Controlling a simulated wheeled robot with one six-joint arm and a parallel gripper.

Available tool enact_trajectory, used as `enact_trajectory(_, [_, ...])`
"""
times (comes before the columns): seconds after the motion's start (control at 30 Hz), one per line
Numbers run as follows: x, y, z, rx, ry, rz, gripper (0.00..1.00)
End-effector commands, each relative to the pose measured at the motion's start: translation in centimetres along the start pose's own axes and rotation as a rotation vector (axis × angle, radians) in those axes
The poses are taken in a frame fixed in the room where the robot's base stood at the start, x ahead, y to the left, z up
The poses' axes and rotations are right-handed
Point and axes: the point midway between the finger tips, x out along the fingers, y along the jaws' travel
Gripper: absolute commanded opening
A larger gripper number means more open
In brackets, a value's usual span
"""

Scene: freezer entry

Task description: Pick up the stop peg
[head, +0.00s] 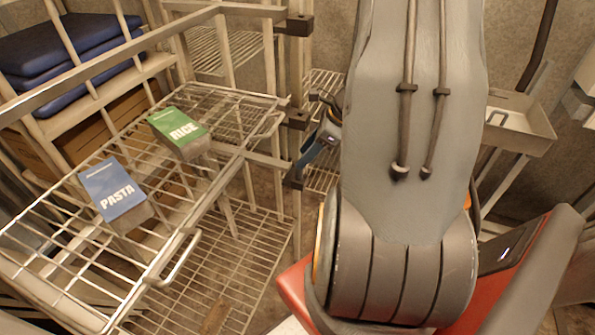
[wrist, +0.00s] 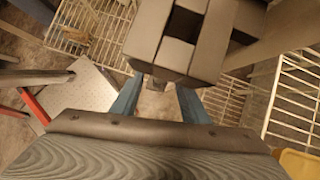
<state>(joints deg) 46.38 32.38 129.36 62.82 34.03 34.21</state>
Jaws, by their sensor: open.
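I cannot pick out the stop peg for sure in either view. A small brownish piece (head: 215,318) lies low on the lower wire shelf in the head view, and a similar tan piece (wrist: 77,34) shows in the wrist view; I cannot tell whether it is the peg. My gripper (wrist: 158,88) has two blue fingers spread apart in the wrist view. I see nothing clearly held between them; a grey blocky part covers the space by their tips. In the head view my gripper (head: 312,150) is mostly hidden behind my arm, near the rack post.
A blue PASTA box (head: 113,190) and a green RICE box (head: 178,130) stand on the upper wire shelf (head: 75,287). Rack posts with dark brackets (head: 297,119) stand close to my gripper. Folded blue textiles (head: 70,50) are at upper left. A pale tray (head: 520,125) is at right.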

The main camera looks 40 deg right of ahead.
Motion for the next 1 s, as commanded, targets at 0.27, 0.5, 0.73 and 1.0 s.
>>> enact_trajectory(0.27, [3.4, 0.1, -0.7, -0.002, 0.001, 0.003, 0.41])
enact_trajectory(0.5, [5.1, 0.0, -0.7, -0.003, 0.0, 0.001, 0.41])
enact_trajectory(0.73, [5.1, 0.0, -0.7, -0.003, 0.001, 0.0, 0.34])
enact_trajectory(1.0, [5.1, 0.0, -0.6, -0.004, 0.001, 0.0, 0.0])
